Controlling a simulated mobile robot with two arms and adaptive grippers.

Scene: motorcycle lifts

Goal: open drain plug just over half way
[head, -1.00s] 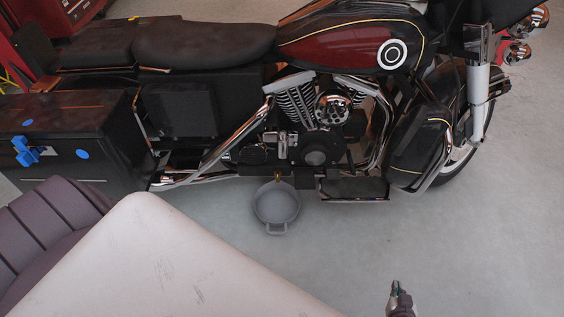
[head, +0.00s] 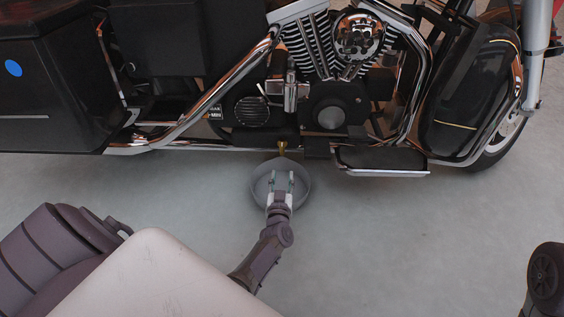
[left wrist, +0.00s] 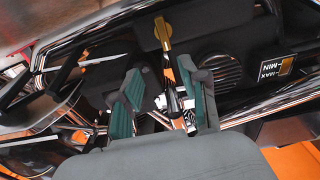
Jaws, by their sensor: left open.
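The brass drain plug (head: 282,147) sticks out under the middle of the motorcycle's engine, just behind the far rim of the grey drain pan (head: 258,193). In the left wrist view the brass plug (left wrist: 163,35) shows upper centre, beyond the fingertips. My left gripper (head: 281,182) is over the pan in the head view, a little short of the plug. In the left wrist view its two teal-padded fingers (left wrist: 160,98) are spread with nothing held between them. My right gripper is out of view.
The motorcycle's footboard (head: 382,160) juts out right of the plug, and a chrome exhaust pipe (head: 215,100) slants down on the left. A black side case (head: 45,90) is at the far left. Open grey floor (head: 400,240) lies in front.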

